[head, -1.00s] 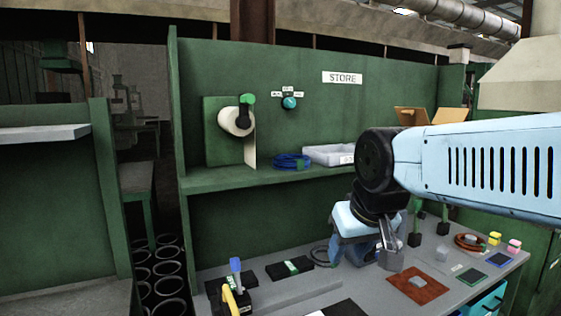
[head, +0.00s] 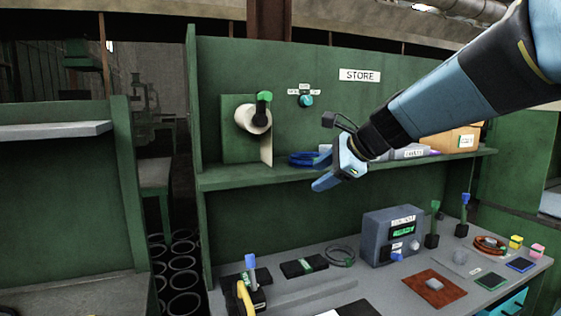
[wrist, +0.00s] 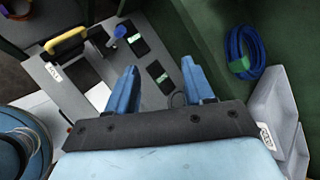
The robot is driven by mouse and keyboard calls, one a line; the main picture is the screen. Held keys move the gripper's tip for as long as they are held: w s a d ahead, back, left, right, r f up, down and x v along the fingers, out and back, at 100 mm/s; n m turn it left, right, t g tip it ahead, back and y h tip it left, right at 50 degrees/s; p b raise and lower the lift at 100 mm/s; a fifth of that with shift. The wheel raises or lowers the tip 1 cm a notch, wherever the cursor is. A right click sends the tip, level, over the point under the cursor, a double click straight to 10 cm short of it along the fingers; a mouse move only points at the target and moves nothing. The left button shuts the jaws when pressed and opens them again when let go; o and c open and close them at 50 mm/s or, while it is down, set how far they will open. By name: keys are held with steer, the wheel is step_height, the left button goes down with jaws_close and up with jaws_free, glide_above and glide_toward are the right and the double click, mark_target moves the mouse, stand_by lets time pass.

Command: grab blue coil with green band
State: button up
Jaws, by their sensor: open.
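The blue coil (head: 304,160) lies on the green shelf, below the paper roll, with its right side close behind my gripper in the head view. In the wrist view the blue coil (wrist: 249,50) is at the upper right, and its green band (wrist: 239,66) shows on its lower left. My gripper (head: 326,166) is in front of the shelf, just right of the coil. In the wrist view its two blue fingers (wrist: 163,88) are spread apart with nothing between them. The coil is outside the fingers, to their right.
A grey bin (wrist: 270,108) stands on the shelf beside the coil. The paper roll (head: 254,119) hangs on the back panel above. A grey device (head: 388,240) and a red mat (head: 446,292) are on the bench below. The shelf left of the coil is clear.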

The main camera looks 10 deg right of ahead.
mark_target(300, 160)
steer(key=w+d+r+m+t, duration=0.2)
steer(key=w+d+m, duration=0.1)
steer(key=w+m, duration=0.2)
steer(key=w+d+r+m+t, duration=0.1)
steer(key=w+d+r+m, duration=0.15)
steer(key=w+m, duration=0.3)
steer(key=shift+m+y, duration=0.25)
steer(key=shift+y, duration=0.05)
steer(key=x, duration=1.3)
steer(key=shift+w+a, duration=0.2)
steer(key=shift+w, duration=0.05)
steer(key=shift+c, duration=0.4)
jaws_close()
